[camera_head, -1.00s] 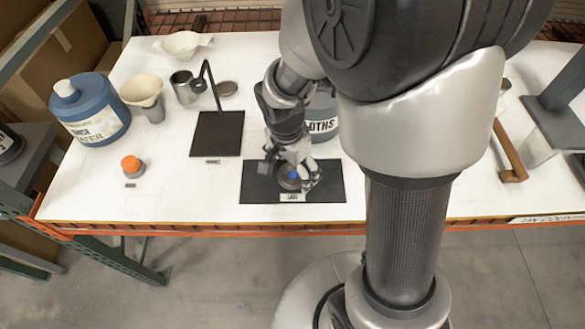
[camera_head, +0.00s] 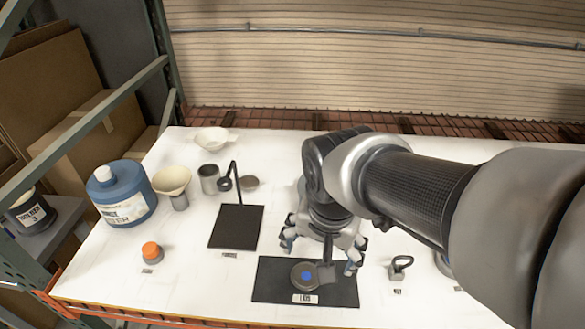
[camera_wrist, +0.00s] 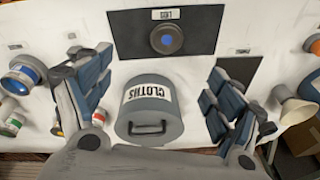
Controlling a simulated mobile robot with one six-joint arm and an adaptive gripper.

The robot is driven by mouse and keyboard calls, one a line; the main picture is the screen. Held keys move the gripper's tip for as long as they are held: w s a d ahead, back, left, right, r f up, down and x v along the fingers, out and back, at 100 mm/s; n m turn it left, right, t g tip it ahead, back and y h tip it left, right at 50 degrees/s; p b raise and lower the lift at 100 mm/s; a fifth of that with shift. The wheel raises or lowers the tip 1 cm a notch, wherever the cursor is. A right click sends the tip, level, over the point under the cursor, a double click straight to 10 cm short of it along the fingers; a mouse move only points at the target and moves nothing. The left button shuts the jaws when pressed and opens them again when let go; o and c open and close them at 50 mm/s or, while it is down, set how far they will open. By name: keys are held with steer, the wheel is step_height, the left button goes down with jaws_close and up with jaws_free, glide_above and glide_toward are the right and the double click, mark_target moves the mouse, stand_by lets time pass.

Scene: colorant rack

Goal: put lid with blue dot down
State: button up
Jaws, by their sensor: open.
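The lid with the blue dot (camera_head: 304,275) lies flat on a black mat (camera_head: 345,291) near the table's front edge. It also shows in the wrist view (camera_wrist: 166,39), blue dot up, on the same mat (camera_wrist: 204,22). My gripper (camera_head: 322,252) is open and empty, with its fingers spread above and behind the lid. In the wrist view, the lid lies beyond the open fingers (camera_wrist: 158,95), clear of them.
A grey bin marked CLOTHS (camera_wrist: 150,112) stands below my gripper in the wrist view. A second black mat (camera_head: 236,227) with a stand, a blue jug (camera_head: 122,198), a funnel (camera_head: 172,180) and an orange-capped jar (camera_head: 151,252) are to the left. A padlock-like item (camera_head: 400,268) is to the right.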

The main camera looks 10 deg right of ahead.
steer(key=s+r+n+t, duration=0.2)
steer(key=s+r+n, duration=0.1)
steer(key=s+n, duration=0.4)
steer(key=shift+s+r, duration=0.4)
steer(key=shift+s, duration=0.2)
steer(key=shift+d, duration=0.1)
stand_by(0.5)
